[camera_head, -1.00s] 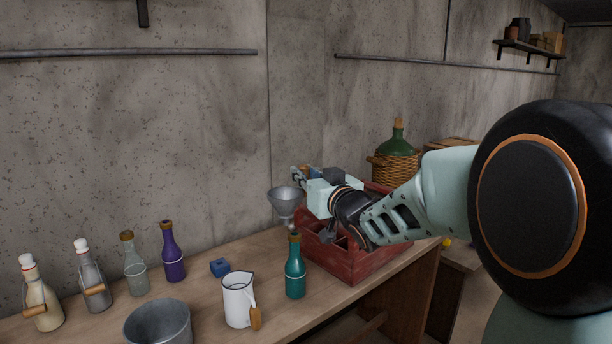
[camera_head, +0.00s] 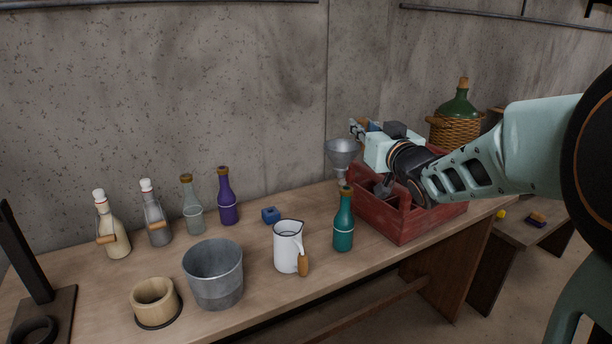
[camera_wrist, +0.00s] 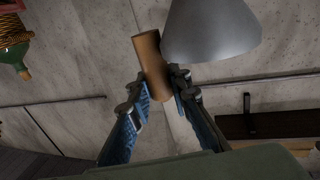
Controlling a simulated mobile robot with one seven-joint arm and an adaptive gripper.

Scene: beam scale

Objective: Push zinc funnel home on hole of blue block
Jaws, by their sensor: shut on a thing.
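The grey zinc funnel (camera_head: 343,151) hangs in the air above the table's back right, wide mouth up, over the near left end of the red crate. My gripper (camera_head: 357,129) is beside it, and in the wrist view my gripper (camera_wrist: 158,88) is shut on the funnel's wooden handle (camera_wrist: 150,58). The funnel's grey cone (camera_wrist: 212,32) fills the top there. The small blue block (camera_head: 271,215) sits on the table, left of and below the funnel, well apart from it. Its hole is too small to make out clearly.
A teal bottle (camera_head: 343,222) and a white jug (camera_head: 288,247) stand near the block; a purple bottle (camera_head: 227,197) is to its left. The red crate (camera_head: 400,222) is under my arm.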

